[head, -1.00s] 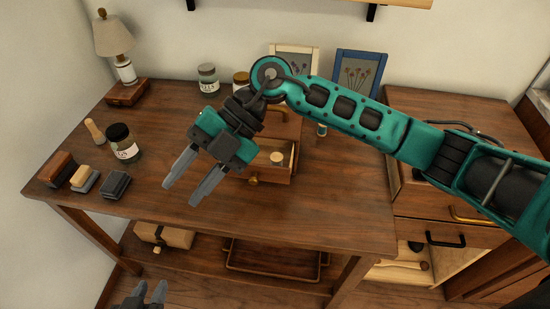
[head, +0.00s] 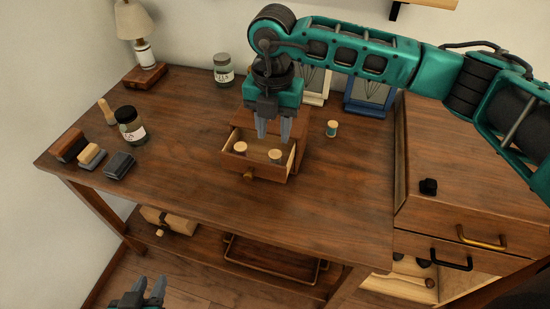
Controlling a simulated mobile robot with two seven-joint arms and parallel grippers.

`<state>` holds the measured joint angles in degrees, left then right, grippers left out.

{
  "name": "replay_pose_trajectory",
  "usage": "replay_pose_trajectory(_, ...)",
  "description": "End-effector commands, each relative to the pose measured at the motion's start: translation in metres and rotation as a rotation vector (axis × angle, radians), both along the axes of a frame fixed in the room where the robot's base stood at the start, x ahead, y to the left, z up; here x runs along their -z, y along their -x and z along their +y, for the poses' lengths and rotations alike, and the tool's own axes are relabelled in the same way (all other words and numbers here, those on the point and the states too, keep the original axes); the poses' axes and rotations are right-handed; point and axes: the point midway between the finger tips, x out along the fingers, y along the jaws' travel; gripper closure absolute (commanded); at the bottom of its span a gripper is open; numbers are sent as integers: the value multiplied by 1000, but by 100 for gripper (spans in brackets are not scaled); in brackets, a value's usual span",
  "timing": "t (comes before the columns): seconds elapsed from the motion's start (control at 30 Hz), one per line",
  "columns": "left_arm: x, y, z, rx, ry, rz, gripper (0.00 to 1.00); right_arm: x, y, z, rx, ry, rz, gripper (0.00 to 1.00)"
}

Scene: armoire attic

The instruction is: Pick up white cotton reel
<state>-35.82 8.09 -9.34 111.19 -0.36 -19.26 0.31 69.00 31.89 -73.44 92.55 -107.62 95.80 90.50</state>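A small wooden chest (head: 300,120) on the table has its drawer (head: 262,175) pulled open. Two reels with pale wooden tops are in it, a left reel (head: 240,148) and a right reel (head: 275,156). Their thread is mostly hidden, so I cannot tell which is white. A third reel (head: 332,128), with blue-green thread, stands on the table to the right. My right gripper (head: 273,136) is open, pointing down above the drawer near the right reel, with nothing visible between its fingers. My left gripper (head: 150,285) is open and empty, low at the picture's bottom left.
Jars (head: 130,125), brushes or blocks (head: 92,155) and a lamp (head: 136,45) stand on the table's left side. Picture frames (head: 369,95) lean behind my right arm. A cabinet (head: 465,195) with a small black object (head: 428,186) is at right. The table front is clear.

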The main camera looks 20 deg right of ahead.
Motion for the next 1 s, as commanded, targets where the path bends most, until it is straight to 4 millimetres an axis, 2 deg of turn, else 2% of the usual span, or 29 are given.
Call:
replay_pose_trajectory(0.1, 0, 0, 0, 0, 0, 0, 67, 15, 0, 0, 0, -1, 2, 62)
replay_pose_trajectory(0.27, -1, 0, 0, -1, -1, 0, 67, 26, -1, 0, -2, -1, 0, 62)
replay_pose_trajectory(0.5, -2, 0, 1, 0, -1, 0, 67, 61, -4, -4, -2, -1, 2, 62)
replay_pose_trajectory(0.6, -2, 0, 1, 0, -1, 0, 67, 70, -4, -4, -2, -2, 1, 62)
replay_pose_trajectory(0.87, -2, 0, 1, 0, -2, 0, 67, 73, -4, -4, -2, -3, -1, 62)
replay_pose_trajectory(1.0, -2, 0, 1, 0, -2, 0, 67, 73, -4, -4, -2, -3, -1, 73)
